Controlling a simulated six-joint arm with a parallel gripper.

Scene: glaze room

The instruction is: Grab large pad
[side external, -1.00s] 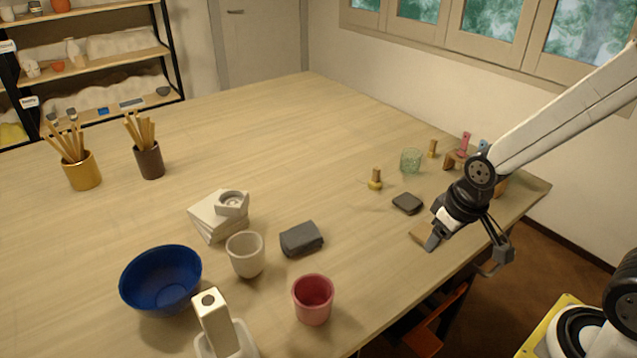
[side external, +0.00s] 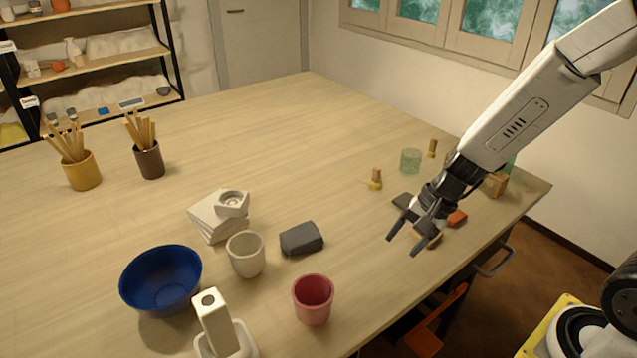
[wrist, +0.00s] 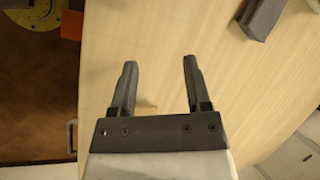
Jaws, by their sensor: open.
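The large pad (side external: 301,239) is a dark grey block lying flat on the table, between the off-white cup and the gripper. Part of it also shows at the top right edge of the wrist view (wrist: 262,18). A smaller, thinner dark pad (side external: 401,200) lies farther back, partly hidden by my gripper. My gripper (side external: 403,244) is open and empty, above the table to the right of the large pad. In the wrist view its two fingers (wrist: 160,63) are apart, with only bare table between their tips.
Left and in front of the large pad stand an off-white cup (side external: 246,256), a pink cup (side external: 313,300) and a blue bowl (side external: 161,281). White slabs (side external: 216,220) lie behind the off-white cup. A green glass (side external: 410,161) stands farther back. The table between pad and gripper is clear.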

